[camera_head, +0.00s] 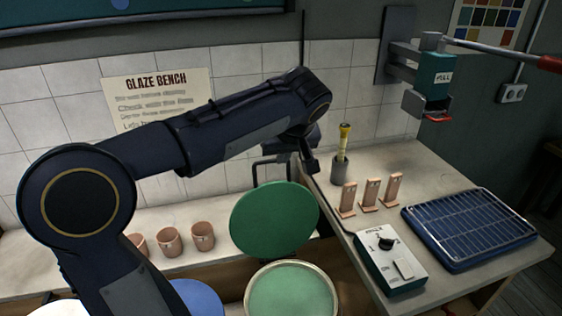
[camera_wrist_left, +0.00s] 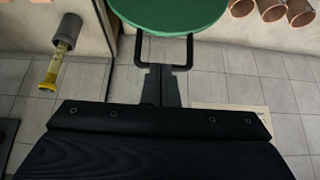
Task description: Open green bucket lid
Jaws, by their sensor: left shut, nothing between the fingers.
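The green bucket (camera_head: 326,287) stands low at the front, its pale round rim showing and a lighter green surface inside it. Its round green lid (camera_head: 275,226) is raised and tilted up behind the opening. The dark lid handle (camera_head: 255,172) is on the lid's far side; it also shows in the left wrist view (camera_wrist_left: 190,50). My left gripper (camera_head: 309,167) is at the handle, beside the lid's upper edge. In the left wrist view its shut fingers (camera_wrist_left: 160,71) overlap the handle's bar; I cannot tell whether they touch. My right gripper is not in view.
Several terracotta cups (camera_head: 170,241) stand on the back bench left of the lid. On the right bench are a grey cup with a yellow-topped tool (camera_head: 340,171), pinkish stands (camera_head: 370,190), a control box (camera_head: 390,262) and a blue rack (camera_head: 470,228). A blue lid (camera_head: 199,298) is partly hidden by my arm.

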